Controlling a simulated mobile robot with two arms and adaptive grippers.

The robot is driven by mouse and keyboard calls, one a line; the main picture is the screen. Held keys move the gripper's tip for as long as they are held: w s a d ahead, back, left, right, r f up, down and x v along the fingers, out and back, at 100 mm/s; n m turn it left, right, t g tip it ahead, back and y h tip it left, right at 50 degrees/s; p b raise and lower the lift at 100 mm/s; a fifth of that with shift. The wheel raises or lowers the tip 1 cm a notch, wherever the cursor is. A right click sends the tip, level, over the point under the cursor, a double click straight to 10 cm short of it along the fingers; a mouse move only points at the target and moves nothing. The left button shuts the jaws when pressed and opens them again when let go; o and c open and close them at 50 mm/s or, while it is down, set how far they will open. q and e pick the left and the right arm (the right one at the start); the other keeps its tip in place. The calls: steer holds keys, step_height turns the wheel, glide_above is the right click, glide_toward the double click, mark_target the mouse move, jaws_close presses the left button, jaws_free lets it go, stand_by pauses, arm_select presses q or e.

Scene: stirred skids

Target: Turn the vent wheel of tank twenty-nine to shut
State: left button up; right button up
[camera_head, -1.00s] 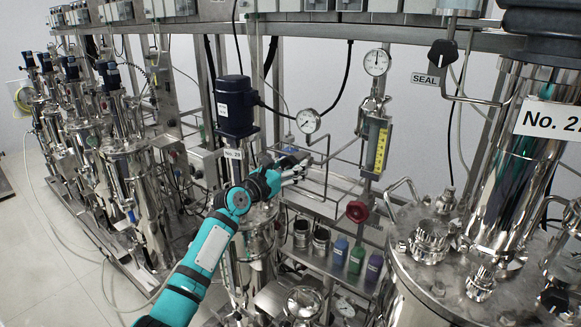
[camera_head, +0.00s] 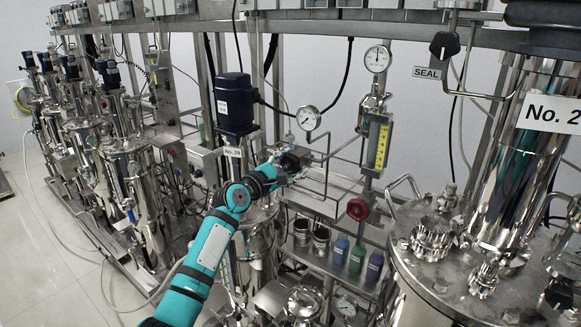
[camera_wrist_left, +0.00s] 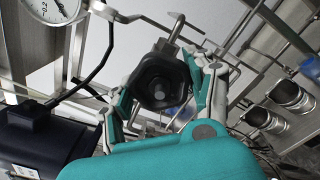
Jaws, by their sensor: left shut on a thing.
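The tank labelled No. 29 (camera_head: 233,152) stands near the middle of the head view, with a dark blue motor (camera_head: 234,104) on top. My left gripper (camera_head: 291,163) is beside its upper part, at the right. In the wrist view, the black vent wheel (camera_wrist_left: 160,84), squarish with a hollow face, sits between the fingers of my left gripper (camera_wrist_left: 163,76). The gripper is shut on it, one finger on each side. A metal stem runs up from the wheel. In the head view the wheel is small and partly hidden by the gripper. My right gripper is not in view.
A dial gauge (camera_head: 308,118) and thin pipes are close behind the gripper. A red knob (camera_head: 358,209) and several bottles stand lower right. A large steel tank (camera_head: 430,275) fills the right side. Similar tanks line the left.

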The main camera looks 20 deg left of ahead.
arm_select(q)
steer(key=m, duration=0.2)
steer(key=m+b, duration=0.1)
steer(key=shift+f+m, duration=0.2)
steer(key=shift+m, duration=0.2)
steer(key=m+b, duration=0.2)
steer(key=m, duration=0.1)
steer(key=shift+m, duration=0.3)
steer(key=m+b, duration=0.1)
steer(key=m, duration=0.2)
steer(key=shift+m+b, duration=0.3)
steer(key=shift+m, duration=0.1)
steer(key=m+b, duration=0.1)
steer(key=m, duration=0.2)
steer(key=shift+m+b, duration=0.3)
steer(key=m+b, duration=0.1)
steer(key=m, duration=0.1)
steer(key=shift+m, duration=0.3)
steer(key=m+b, duration=0.1)
steer(key=m, duration=0.2)
steer(key=shift+m, duration=0.3)
steer(key=m, duration=0.2)
steer(key=shift+m, duration=0.3)
steer(key=shift+m+b, duration=0.3)
steer(key=shift+m, duration=1.3)
